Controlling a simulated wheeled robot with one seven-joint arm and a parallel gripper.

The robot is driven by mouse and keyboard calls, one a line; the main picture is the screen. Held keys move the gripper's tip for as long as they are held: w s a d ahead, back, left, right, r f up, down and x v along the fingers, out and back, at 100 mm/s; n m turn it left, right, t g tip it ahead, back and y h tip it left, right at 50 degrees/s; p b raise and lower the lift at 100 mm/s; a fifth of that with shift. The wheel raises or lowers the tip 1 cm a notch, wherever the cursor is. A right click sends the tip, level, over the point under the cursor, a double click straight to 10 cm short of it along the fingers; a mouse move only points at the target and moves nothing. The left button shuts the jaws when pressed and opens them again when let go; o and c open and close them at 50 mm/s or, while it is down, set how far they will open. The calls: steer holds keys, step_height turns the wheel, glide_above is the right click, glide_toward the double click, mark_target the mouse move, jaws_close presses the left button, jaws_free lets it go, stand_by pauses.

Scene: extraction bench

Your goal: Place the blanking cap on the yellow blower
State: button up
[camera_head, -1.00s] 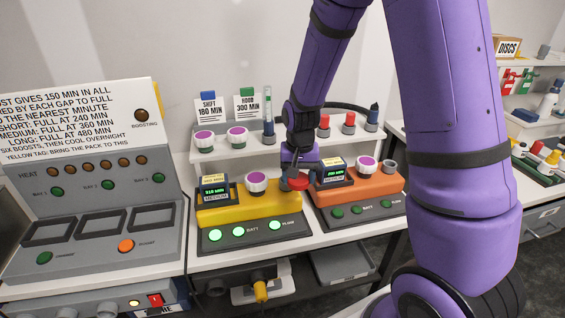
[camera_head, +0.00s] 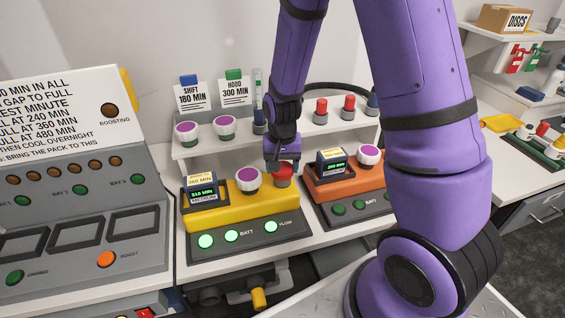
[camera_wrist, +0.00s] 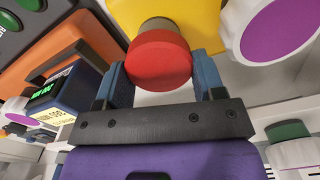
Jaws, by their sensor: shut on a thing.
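The yellow blower (camera_head: 225,212) stands on the bench with lit green lights on its front. A white filter with a purple disc (camera_head: 248,179) is on its top. My gripper (camera_head: 284,165) is over the blower's right end, shut on the red blanking cap (camera_head: 283,171). In the wrist view the cap (camera_wrist: 160,60) sits between my blue fingertips (camera_wrist: 162,82). The cap is at the grey round port (camera_wrist: 157,25) of the yellow blower (camera_wrist: 185,14), lined up with it or on it. I cannot tell whether it is fully seated.
The orange blower (camera_head: 362,184) stands close on the right. Behind is a white shelf (camera_head: 215,150) with purple-topped filters and red-topped pieces (camera_head: 320,107). A grey charger panel (camera_head: 85,205) stands on the left.

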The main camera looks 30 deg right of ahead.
steer(key=shift+f, duration=0.15)
steer(key=o, duration=0.9)
step_height(320, 180, up, 12)
steer(key=r, duration=0.1)
steer(key=shift+s+d+r+n+t, duration=0.3)
steer(key=shift+s+r+n+t, duration=0.55)
steer(key=shift+s+r, duration=2.5)
steer(key=shift+s+d+r+n+t, duration=0.25)
steer(key=shift+s+r+n+t, duration=0.65)
steer(key=shift+s+r, duration=2.5)
steer(key=shift+s+d+r+n+t, duration=0.3)
steer(key=shift+s+r+n+t, duration=0.55)
steer(key=shift+s+r, duration=2.5)
steer(key=shift+s+f, duration=0.6)
